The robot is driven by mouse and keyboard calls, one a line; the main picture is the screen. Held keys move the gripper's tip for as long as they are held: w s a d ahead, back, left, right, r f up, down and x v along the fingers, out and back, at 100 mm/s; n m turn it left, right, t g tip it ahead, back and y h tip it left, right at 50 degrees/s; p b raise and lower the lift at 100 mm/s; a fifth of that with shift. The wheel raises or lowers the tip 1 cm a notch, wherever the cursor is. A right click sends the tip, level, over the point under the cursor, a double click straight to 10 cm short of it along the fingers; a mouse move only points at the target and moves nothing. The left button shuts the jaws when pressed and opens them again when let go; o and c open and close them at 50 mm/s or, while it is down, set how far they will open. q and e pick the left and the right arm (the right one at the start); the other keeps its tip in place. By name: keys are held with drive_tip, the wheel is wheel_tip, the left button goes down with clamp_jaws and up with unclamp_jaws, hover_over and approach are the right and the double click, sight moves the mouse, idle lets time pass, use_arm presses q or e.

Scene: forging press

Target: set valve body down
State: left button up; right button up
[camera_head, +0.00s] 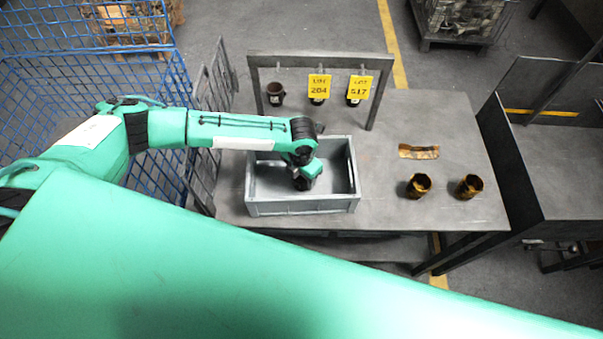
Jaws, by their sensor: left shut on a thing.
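My left gripper (302,183) reaches down from above into the grey crate (303,207) on the table. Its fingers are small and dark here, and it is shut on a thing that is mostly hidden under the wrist. I take this to be the valve body, but its shape does not show clearly. It is inside the crate's walls; whether it touches the crate floor I cannot tell. My right gripper is not in view.
Two brownish cylindrical parts (418,186) (468,187) stand on the table (390,215) at right, near a curved brass piece (418,152). A metal frame (320,59) with yellow tags and dark cups stands behind the crate. A blue wire cage (90,85) is at left.

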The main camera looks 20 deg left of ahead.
use_arm(q)
drive_tip(key=shift+f, duration=0.15)
drive_tip(key=o, duration=1.3)
drive_tip(key=shift+c, duration=0.2)
wheel_tip(320, 180, up, 12)
drive_tip(key=b, duration=0.3)
drive_tip(key=shift+r+b, duration=0.2)
drive_tip(key=shift+b, duration=0.1)
